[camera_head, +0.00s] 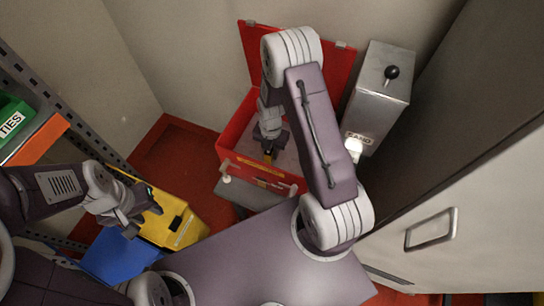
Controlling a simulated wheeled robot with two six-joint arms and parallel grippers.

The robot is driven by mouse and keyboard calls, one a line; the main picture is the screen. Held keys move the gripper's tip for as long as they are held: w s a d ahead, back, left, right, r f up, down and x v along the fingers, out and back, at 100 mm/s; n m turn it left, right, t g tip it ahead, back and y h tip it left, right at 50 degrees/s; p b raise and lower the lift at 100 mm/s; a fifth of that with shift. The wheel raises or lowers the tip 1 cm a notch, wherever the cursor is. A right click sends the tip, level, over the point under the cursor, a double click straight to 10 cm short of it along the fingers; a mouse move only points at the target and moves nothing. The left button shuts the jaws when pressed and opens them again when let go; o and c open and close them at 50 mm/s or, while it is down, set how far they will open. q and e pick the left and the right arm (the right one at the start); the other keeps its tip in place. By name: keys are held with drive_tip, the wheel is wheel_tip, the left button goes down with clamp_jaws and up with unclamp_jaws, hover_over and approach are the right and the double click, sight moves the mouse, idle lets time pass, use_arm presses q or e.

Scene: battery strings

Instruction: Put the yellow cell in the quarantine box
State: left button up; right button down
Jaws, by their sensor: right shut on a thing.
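The quarantine box, a red box (233,132) with its lid (253,42) swung open at the back, stands in the middle behind my base. My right arm reaches over it, and my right gripper (270,149) points down inside the box opening. It is shut on the yellow cell (268,157), of which only a small yellow part shows between the dark fingers. I cannot tell whether the cell touches the box floor. My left gripper (143,220) is open and empty beside a yellow case at the left.
The yellow case (183,222) and a blue bin (112,258) lie at the left, near a shelf rack with a green bin (12,122). A grey metal box with a black knob (380,100) stands right of the red box. A large cabinet (470,200) fills the right.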

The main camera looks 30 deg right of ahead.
sight(271, 157)
wheel_tip(271, 157, down, 3)
drive_tip(key=shift+s+f+b, duration=0.1)
drive_tip(key=shift+b, duration=0.25)
drive_tip(key=shift+f, duration=0.25)
drive_tip(key=shift+f, duration=0.15)
drive_tip(key=c, duration=1.2)
unclamp_jaws()
